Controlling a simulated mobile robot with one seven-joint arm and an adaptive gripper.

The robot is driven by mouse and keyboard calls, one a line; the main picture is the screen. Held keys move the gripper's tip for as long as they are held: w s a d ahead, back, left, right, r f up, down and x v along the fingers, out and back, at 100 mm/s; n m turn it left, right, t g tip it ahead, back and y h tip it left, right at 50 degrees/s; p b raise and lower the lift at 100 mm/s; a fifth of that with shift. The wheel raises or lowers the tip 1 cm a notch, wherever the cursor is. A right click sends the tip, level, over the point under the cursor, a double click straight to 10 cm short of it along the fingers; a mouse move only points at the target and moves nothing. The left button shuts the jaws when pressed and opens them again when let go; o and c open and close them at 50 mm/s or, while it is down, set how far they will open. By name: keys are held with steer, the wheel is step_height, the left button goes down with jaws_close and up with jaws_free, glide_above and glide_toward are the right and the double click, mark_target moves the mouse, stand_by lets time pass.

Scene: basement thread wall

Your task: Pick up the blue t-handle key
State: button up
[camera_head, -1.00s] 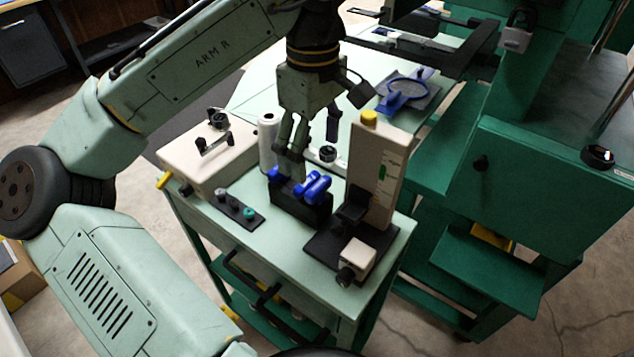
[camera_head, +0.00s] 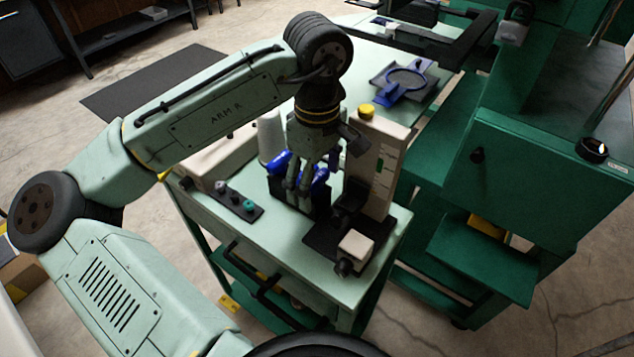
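Blue t-handle keys stand in a black holder (camera_head: 312,206) on the pale green cart top. One blue handle (camera_head: 279,163) shows left of my gripper, and another blue handle (camera_head: 321,175) shows just right of it. My gripper (camera_head: 299,188) points down in front of the holder in this view, its fingers overlapping the space between the handles. The fingers hide part of the keys and holder. I cannot tell whether the fingers touch a handle or how far apart they are.
A beige upright device (camera_head: 379,165) with a yellow knob stands close right of the holder. A small black rack (camera_head: 236,200) lies to the left. A white cylinder (camera_head: 269,135) and a beige box (camera_head: 205,165) are behind. A green machine (camera_head: 540,180) stands at the right.

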steer(key=c, duration=1.4)
